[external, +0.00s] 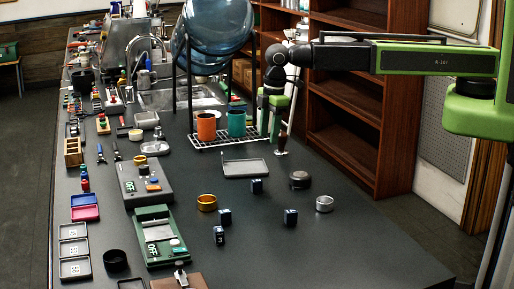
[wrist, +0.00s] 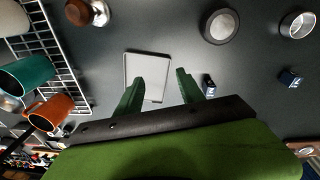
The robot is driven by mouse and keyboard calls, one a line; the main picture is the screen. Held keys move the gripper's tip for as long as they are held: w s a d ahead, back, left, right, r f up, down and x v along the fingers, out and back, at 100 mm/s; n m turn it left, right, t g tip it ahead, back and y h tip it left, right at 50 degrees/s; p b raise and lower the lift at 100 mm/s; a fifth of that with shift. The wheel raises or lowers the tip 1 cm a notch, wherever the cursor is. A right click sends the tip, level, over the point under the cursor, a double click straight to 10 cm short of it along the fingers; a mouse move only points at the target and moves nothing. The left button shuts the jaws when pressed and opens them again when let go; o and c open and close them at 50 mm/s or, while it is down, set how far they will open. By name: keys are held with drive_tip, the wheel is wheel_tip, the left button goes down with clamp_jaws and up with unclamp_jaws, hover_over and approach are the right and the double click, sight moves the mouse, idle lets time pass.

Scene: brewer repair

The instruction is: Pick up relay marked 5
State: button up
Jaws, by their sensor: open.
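Several small dark-blue relay blocks stand on the dark counter in the external view: one near the grey tray (external: 256,186), two in a row nearer the camera (external: 224,217) (external: 290,217), and one nearest (external: 219,235) with a pale mark. The marks are too small to read surely, so I cannot tell which is 5. The wrist view shows one relay (wrist: 209,84) just right of my right finger and another (wrist: 290,77) farther right. My gripper (external: 270,112) is raised beside the cup rack, open and empty; its fingers (wrist: 157,88) show apart in the wrist view.
The shallow grey tray (external: 245,168) shows between my fingers in the wrist view (wrist: 148,58). A wire rack (external: 215,143) holds orange (external: 206,126) and teal (external: 236,123) cups. The front-right counter is clear.

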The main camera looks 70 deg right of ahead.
drive_tip(key=s+a+r+t+y+p, duration=0.1)
drive_tip(key=a+r, duration=0.1)
drive_tip(key=a, duration=0.7)
drive_tip(key=s+a+r+y+p, duration=0.1)
drive_tip(key=s+a+r, duration=0.1)
drive_tip(key=a, duration=0.8)
drive_tip(key=y, duration=0.1)
approach(225, 211)
drive_tip(key=shift+m+t, duration=0.4)
drive_tip(key=b+x, duration=0.2)
drive_tip(key=b, duration=0.3)
drive_tip(key=s+b+x, duration=0.1)
drive_tip(key=b+x, duration=0.2)
drive_tip(key=b, duration=0.2)
drive_tip(key=shift+f, duration=0.2)
drive_tip(key=shift+w+a+f+b, duration=0.1)
drive_tip(key=shift+w+f+b, duration=0.05)
drive_tip(key=shift+b, duration=0.25)
drive_tip(key=b+x, duration=0.5)
drive_tip(key=shift+f, duration=0.2)
drive_tip(key=shift+r, duration=0.2)
clamp_jaws()
